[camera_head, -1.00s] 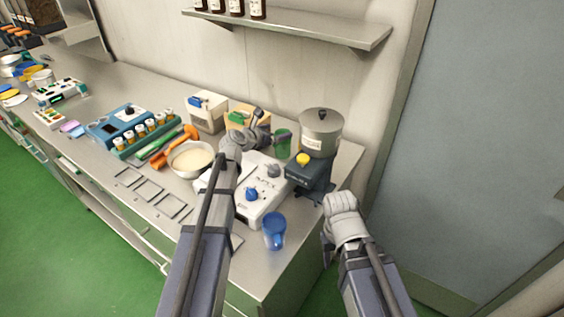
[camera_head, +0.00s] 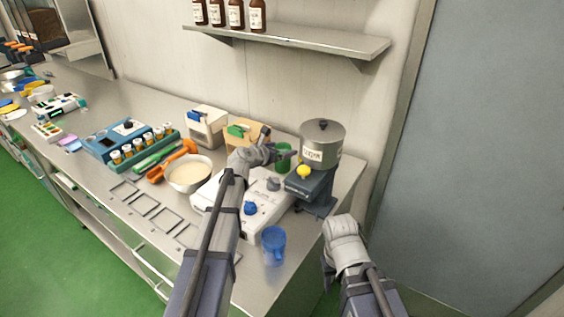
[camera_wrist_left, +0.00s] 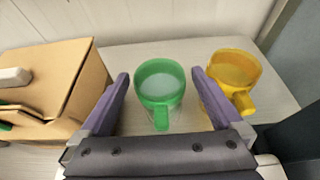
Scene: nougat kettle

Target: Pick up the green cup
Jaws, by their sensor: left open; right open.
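The green cup (camera_head: 283,158) stands upright on the steel counter, left of the metal kettle. In the left wrist view the green cup (camera_wrist_left: 160,84) sits centred between the fingers, its handle toward me. My left gripper (camera_head: 280,143) is open at the cup, one finger on each side. In the wrist view its two purple-grey fingertips (camera_wrist_left: 160,76) flank the cup with visible gaps. I cannot tell how far down the fingers reach. My right gripper (camera_head: 328,272) is open and empty off the counter's front right edge, partly hidden by its wrist.
The kettle (camera_head: 322,142) on its dark base stands just right of the cup. A yellow cup (camera_wrist_left: 233,70) stands close to the right finger. A cardboard box (camera_wrist_left: 60,85) is on the left. A white device (camera_head: 262,203) and blue cup (camera_head: 273,246) lie in front.

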